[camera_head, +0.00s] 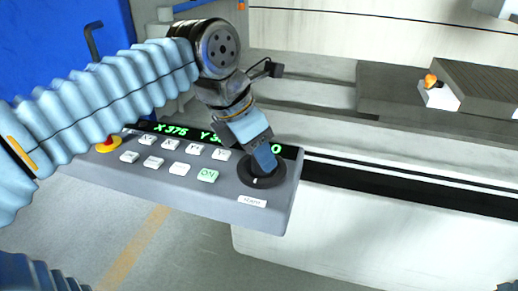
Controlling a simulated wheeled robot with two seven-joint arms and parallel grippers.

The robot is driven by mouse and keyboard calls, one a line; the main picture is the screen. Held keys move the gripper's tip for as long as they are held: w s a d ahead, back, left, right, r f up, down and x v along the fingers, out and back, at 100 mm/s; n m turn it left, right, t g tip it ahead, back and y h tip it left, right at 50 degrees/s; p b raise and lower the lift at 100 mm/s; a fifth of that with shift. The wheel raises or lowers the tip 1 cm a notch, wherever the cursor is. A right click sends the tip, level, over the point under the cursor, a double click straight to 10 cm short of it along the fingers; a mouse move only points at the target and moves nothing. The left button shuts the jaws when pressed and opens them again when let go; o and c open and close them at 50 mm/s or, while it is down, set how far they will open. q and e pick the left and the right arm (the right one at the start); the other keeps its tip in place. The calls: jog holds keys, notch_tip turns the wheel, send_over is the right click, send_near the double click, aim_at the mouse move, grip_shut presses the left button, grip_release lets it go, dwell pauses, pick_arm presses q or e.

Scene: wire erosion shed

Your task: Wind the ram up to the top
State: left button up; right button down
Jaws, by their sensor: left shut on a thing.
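A grey control panel (185,196) stands in the middle left, with a green digital readout along its back edge showing X 375 and a partly covered Y and further value. At its right end is a black round knob (268,180) with a white mark and a small white label below it. My left gripper (264,162) reaches down from above and is shut on the knob. Its fingers hide the knob's top and part of the readout. The ram itself I cannot make out for certain. My right gripper is not seen.
The panel also carries white buttons, a green ON button (207,175) and a red-and-yellow stop button (108,144). Behind it lies a grey machine bed with a dark block (470,90) and an orange-topped piece (431,82). A blue cabinet (60,40) stands at back left.

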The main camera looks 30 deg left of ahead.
pick_arm(q)
jog(key=o, duration=1)
jog(key=shift+o, duration=0.2)
jog(key=v, duration=1.3)
jog(key=shift+a+r, duration=0.2)
jog(key=shift+r, duration=0.1)
jog(key=shift+s, duration=0.15)
